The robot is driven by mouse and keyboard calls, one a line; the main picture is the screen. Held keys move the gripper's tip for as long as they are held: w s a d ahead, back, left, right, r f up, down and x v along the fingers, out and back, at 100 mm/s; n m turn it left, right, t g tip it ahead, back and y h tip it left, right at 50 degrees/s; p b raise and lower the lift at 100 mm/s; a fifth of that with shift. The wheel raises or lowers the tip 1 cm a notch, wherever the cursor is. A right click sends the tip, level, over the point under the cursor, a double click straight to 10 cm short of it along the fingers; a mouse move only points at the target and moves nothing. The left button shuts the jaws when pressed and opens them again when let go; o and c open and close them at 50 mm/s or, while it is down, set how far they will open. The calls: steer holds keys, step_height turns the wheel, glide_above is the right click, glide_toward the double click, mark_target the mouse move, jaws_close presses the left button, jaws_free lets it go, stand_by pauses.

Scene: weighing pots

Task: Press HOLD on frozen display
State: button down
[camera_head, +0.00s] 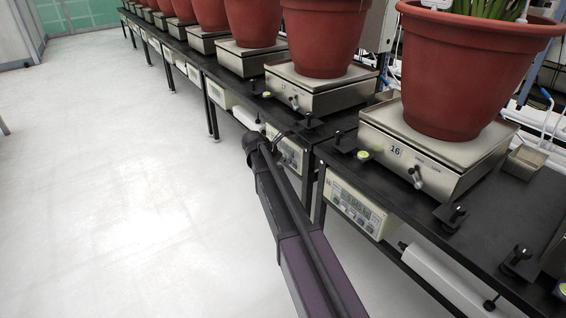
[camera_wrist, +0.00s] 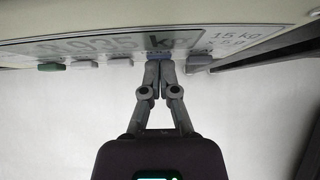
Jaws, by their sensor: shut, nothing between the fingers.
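A scale display panel (camera_wrist: 110,45) fills the top of the wrist view, seen at a steep angle. Its screen shows digits that look like 8.035 with a unit beside them. Along its lower edge is a row of buttons: a green one (camera_wrist: 50,67), grey ones (camera_wrist: 84,64) and a blue one (camera_wrist: 162,57). My gripper (camera_wrist: 160,66) is shut and empty, its fingertips at the blue button. I cannot tell whether they touch it, and no HOLD label is legible. In the head view, my arm reaches to a display (camera_head: 288,152) under the bench edge and partly covers it.
A nearer display (camera_head: 355,204) hangs below scale 16 (camera_head: 440,160), which carries a red pot (camera_head: 460,80). More potted scales line the black bench (camera_head: 330,150). A dark rail (camera_wrist: 265,48) crosses the wrist view at right. The floor (camera_head: 120,190) left of the bench is clear.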

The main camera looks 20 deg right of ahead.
steer(key=shift+w+d, duration=0.25)
steer(key=shift+d, duration=0.4)
steer(key=shift+a, duration=0.1)
steer(key=s+a+r+p, duration=0.4)
steer(key=a+r+p, duration=0.3)
steer(key=a, duration=0.4)
steer(key=shift+a, duration=0.3)
stand_by(0.7)
